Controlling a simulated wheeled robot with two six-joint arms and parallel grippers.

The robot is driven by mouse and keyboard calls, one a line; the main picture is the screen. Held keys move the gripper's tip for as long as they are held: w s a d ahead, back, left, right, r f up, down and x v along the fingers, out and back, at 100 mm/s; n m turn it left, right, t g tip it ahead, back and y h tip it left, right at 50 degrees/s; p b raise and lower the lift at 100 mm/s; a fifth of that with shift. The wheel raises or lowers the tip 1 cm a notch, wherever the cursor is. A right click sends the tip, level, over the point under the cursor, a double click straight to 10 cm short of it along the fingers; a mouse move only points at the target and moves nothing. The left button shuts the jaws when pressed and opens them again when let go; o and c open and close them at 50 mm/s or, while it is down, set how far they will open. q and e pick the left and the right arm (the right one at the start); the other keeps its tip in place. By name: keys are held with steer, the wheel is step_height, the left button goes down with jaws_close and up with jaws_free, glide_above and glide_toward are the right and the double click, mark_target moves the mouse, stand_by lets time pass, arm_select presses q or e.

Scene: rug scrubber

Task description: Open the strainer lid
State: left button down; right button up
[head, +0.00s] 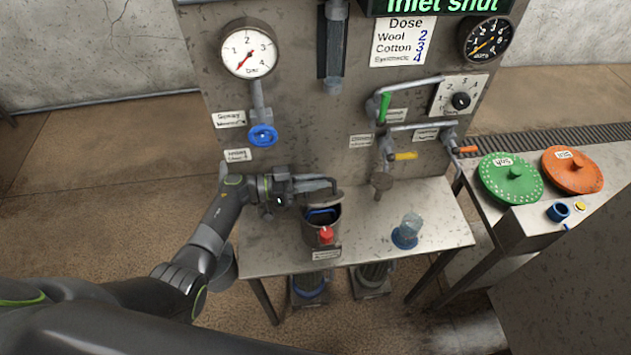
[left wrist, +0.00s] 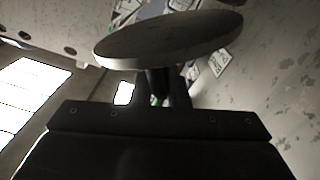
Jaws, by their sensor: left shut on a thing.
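The strainer (head: 312,236) is a dark grey metal pot with a red knob (head: 326,235) on its front, standing on the metal bench. A blue part (head: 320,212) shows in its open mouth. Above and behind the mouth is the grey strainer lid (head: 328,198), apart from the rim at the front; whether it touches at the back is unclear. My left gripper (head: 328,186) reaches in from the left and is shut at the lid. In the left wrist view the lid is a round grey disc (left wrist: 170,42) just beyond the fingers (left wrist: 168,88). My right gripper is not in view.
The bench (head: 275,250) also carries a clear cup on a blue base (head: 406,232). A tap (head: 381,180) hangs behind it. The panel has gauges, a blue valve wheel (head: 263,135) and coloured levers. Green (head: 510,185) and orange (head: 572,172) discs lie on the right table.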

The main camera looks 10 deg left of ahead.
arm_select(q)
steer(key=shift+w+r, duration=0.1)
stand_by(0.3)
steer(key=c, duration=1.5)
jaws_free()
steer(key=shift+w+a, duration=0.1)
steer(key=shift+s+f, duration=0.2)
steer(key=shift+f, duration=0.05)
